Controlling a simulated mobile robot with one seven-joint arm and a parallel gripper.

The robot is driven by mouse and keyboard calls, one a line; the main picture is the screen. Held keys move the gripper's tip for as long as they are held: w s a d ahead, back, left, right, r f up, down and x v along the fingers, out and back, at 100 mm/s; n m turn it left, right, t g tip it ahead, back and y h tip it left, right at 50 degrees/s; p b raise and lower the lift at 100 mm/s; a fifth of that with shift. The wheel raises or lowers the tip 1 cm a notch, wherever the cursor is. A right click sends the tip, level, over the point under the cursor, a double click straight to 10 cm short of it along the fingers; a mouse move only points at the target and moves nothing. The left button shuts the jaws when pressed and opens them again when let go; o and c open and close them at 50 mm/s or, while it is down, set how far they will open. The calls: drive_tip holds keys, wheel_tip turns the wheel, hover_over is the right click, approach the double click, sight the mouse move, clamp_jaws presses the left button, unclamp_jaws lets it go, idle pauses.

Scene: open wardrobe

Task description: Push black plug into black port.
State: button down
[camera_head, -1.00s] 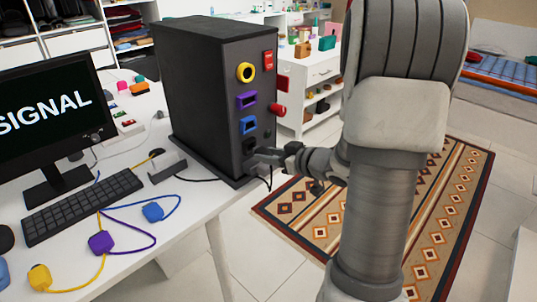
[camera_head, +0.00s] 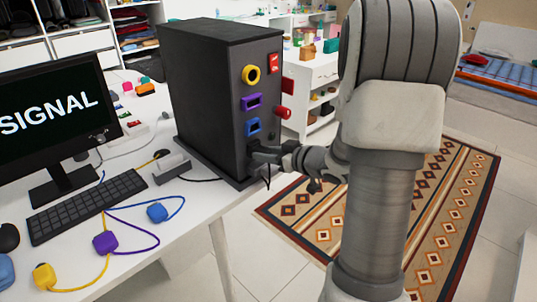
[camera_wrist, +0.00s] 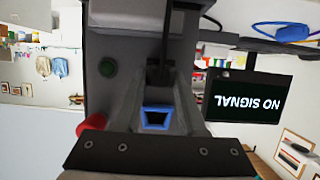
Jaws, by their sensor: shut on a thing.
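The black computer tower (camera_head: 215,100) stands on the white desk. Its front panel has the black port (camera_head: 253,147) below the blue port (camera_head: 252,127); the black port is mostly hidden by my gripper. My gripper (camera_head: 266,157) is at the lower front of the tower, shut on the black plug. The plug is largely hidden between the fingers, and its cable (camera_head: 267,178) hangs below. In the wrist view, the gripper (camera_wrist: 160,92) reaches toward the panel, with the blue port (camera_wrist: 157,118) between its fingers. I cannot tell how deep the plug sits in the port.
Above are the purple port (camera_head: 251,102), yellow ring port (camera_head: 251,75) and red switch (camera_head: 274,63). A red knob (camera_head: 282,112) sticks out at the right. The monitor (camera_head: 52,110) reads "SIGNAL" in the head view and "NO SIGNAL" in the wrist view. Loose plugs lie on the desk.

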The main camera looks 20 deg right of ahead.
drive_tip(key=shift+w, duration=0.15)
drive_tip(key=shift+c, duration=2)
unclamp_jaws()
drive_tip(key=p+v, duration=0.2)
drive_tip(key=v, duration=1.5)
drive_tip(key=shift+s+p, duration=0.25)
drive_tip(key=shift+p, duration=0.05)
drive_tip(key=shift+w+r, duration=0.1)
